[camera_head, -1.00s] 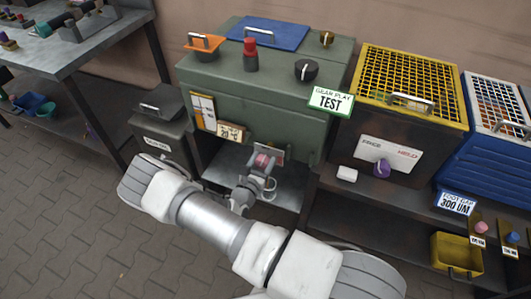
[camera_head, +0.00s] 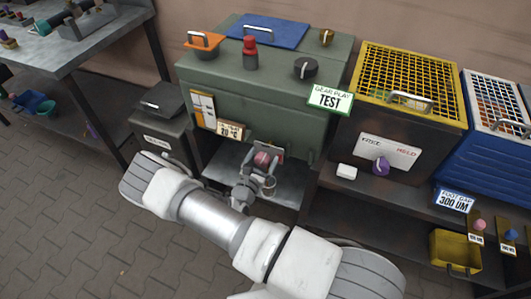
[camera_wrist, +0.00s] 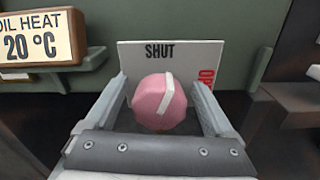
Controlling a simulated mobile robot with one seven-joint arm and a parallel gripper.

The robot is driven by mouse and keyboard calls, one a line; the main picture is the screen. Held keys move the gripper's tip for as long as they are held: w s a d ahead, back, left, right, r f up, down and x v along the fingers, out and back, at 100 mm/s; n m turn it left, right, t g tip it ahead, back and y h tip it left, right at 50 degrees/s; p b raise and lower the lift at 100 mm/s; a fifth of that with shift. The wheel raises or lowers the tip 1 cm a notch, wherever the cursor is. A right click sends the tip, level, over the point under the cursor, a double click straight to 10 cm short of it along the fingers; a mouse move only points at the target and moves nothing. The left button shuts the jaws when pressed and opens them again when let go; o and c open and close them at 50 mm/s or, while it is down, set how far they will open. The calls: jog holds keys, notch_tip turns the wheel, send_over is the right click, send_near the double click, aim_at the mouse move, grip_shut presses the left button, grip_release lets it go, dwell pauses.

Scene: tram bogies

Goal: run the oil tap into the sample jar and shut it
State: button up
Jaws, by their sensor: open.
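The oil tap's round pink knob (camera_wrist: 160,104) has a white bar tilted a little right of upright. Its plate (camera_wrist: 150,58) reads SHUT at the top, with red lettering partly hidden at the right. My gripper (camera_wrist: 162,88) is open, one finger on each side of the knob; I cannot tell if they touch it. In the head view, the knob (camera_head: 262,158) sits low on the green cabinet front. The sample jar (camera_head: 269,186) stands just below it, to the right of my gripper, and looks brownish. The jar is out of the wrist view.
The green test cabinet (camera_head: 245,90) carries several knobs and an oil heat sign (camera_head: 230,131) reading 20 °C. A dark bin (camera_head: 160,137) stands to its left. A yellow-topped box (camera_head: 412,80) and blue crate (camera_head: 490,160) stand at right.

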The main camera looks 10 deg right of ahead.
jog(key=p+v, duration=0.1)
jog(key=v, duration=1.6)
jog(key=shift+s+a, duration=0.15)
dwell(1.0)
jog(key=b, duration=0.4)
jog(key=f+b, duration=0.1)
jog(key=b, duration=0.4)
jog(key=shift+w+f, duration=0.2)
jog(key=shift+w, duration=0.15)
jog(key=shift+r+b, duration=0.1)
jog(key=shift+b, duration=0.35)
